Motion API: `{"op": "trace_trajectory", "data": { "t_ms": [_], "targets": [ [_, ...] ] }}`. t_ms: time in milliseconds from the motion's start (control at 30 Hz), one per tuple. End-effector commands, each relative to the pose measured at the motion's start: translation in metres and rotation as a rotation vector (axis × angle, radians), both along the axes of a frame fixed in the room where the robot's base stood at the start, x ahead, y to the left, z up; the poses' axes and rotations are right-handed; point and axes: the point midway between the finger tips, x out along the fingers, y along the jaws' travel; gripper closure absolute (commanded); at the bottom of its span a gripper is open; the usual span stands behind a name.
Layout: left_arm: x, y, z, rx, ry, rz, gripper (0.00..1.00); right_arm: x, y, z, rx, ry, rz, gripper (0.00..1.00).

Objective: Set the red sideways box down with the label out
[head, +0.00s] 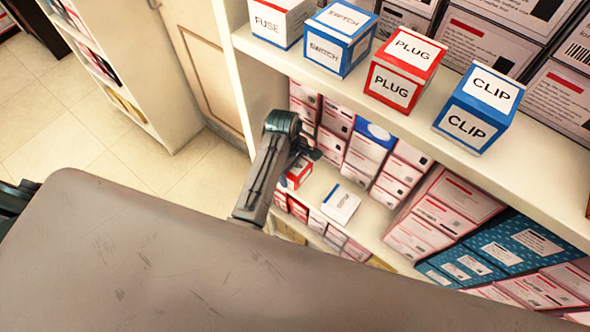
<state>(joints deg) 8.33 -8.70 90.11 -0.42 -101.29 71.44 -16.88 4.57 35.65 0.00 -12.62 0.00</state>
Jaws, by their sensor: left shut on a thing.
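My left gripper (308,153) is at the lower shelf, left of its middle, seen from above and partly hidden by its own wrist. It is shut on a small red box (293,184) with white on its top, just below the fingers. The box is mostly hidden, so I cannot read its label or tell which way it faces, or whether it touches the shelf. A white-topped box (341,203) with small lettering stands on the lower shelf to its right, apart from it. My right gripper is not in view.
The upper shelf (400,118) holds boxes marked FUSE (281,20), SWITCH (340,38), PLUG (404,66) and CLIP (477,107). Stacked cartons (370,140) fill the back of the lower shelf (372,222). Bare lower shelf shows right of the white-topped box. Tiled floor (90,150) lies left.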

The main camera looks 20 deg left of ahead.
Motion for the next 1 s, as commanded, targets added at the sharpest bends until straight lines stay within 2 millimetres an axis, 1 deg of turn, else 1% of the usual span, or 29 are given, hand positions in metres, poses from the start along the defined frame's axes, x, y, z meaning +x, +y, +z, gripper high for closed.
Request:
{"op": "trace_trajectory", "data": {
  "t_ms": [33,100,200,300,367,500,733,767,800,833,867,1000],
  "targets": [
    [0.003,-0.002,0.001,-0.001,0.0,0.0,0.52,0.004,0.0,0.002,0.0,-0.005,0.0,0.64],
    [0.008,-0.004,-0.001,0.0,0.002,0.0,0.52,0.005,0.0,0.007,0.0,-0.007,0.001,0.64],
    [0.006,-0.003,-0.016,0.001,0.005,-0.001,0.52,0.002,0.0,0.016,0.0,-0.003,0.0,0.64],
    [0.006,-0.003,-0.028,0.001,0.003,0.0,0.52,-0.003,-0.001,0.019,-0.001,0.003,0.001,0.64],
    [0.007,-0.003,-0.033,0.0,0.001,0.0,0.52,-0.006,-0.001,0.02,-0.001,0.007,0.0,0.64],
    [0.007,-0.003,-0.036,0.0,-0.001,0.0,0.52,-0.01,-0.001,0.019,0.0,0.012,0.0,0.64],
    [0.006,-0.003,-0.039,0.0,0.0,0.0,0.52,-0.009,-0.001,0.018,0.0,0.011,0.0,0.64],
    [0.006,-0.003,-0.038,0.0,0.0,0.0,0.17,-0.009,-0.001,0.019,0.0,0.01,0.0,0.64],
    [0.006,-0.003,-0.038,0.0,0.0,0.0,0.09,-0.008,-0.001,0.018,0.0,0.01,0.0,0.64],
    [0.006,-0.003,-0.038,0.0,0.0,0.0,0.03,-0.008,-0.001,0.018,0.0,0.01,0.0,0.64],
    [0.006,-0.003,-0.038,0.0,0.0,0.0,0.01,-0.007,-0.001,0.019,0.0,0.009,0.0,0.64],
    [0.007,-0.003,-0.038,0.0,0.0,0.0,0.01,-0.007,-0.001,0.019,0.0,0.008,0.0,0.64]
  ]
}}
